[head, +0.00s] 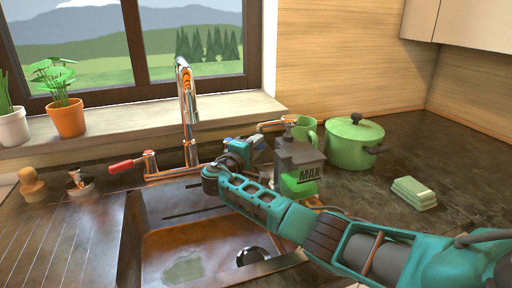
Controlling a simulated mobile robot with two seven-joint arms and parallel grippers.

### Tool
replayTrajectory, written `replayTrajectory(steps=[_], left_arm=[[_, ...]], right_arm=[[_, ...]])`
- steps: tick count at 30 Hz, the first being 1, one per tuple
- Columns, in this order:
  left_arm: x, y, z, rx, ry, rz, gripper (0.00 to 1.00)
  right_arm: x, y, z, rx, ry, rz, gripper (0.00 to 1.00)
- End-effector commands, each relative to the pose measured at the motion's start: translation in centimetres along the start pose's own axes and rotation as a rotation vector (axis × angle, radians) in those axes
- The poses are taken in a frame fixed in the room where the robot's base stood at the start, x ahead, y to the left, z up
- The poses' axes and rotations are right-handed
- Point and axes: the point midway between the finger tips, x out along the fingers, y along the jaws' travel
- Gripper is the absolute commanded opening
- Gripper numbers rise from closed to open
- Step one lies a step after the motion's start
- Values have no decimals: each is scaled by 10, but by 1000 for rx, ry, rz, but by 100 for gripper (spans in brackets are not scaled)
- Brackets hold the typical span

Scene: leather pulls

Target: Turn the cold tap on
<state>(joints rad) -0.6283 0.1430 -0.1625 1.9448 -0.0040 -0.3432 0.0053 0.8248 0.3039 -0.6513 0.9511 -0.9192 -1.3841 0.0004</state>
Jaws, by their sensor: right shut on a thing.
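A chrome tap with a tall spout (187,110) stands behind the sink (165,240). Its red lever (125,165) is at the left and points left. My right gripper (240,152) is at the right side of the tap's base, where the cold tap lever is. It is shut on that lever, which it mostly hides. My right arm comes in from the right across the sink's right edge. I cannot make out a stream of water from the spout. My left gripper is out of view.
A grey container marked MAX (298,155) stands close behind my right arm. A green mug (305,129), a green lidded pot (352,145) and green sponges (413,192) are to the right. Potted plants (66,117) stand on the left sill.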

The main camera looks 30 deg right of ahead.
Motion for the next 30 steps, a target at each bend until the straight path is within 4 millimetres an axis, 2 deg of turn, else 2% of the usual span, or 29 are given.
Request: replayTrajectory(steps=[1, 5, 12, 24, 25, 30], left_arm=[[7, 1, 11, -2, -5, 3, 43], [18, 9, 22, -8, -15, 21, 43], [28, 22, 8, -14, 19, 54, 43], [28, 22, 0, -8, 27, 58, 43], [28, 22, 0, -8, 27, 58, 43], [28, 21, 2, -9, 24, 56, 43]], right_arm=[[-4, -6, -1, 5, -39, -2, 0], [-13, -7, 2, 5, -160, -1, 0], [-22, -3, 5, 4, -294, 0, 0], [-24, 0, 6, 0, -315, -1, 0], [-24, 0, 6, 0, -315, -1, 28], [-24, 0, 6, 0, -315, -1, 44]])
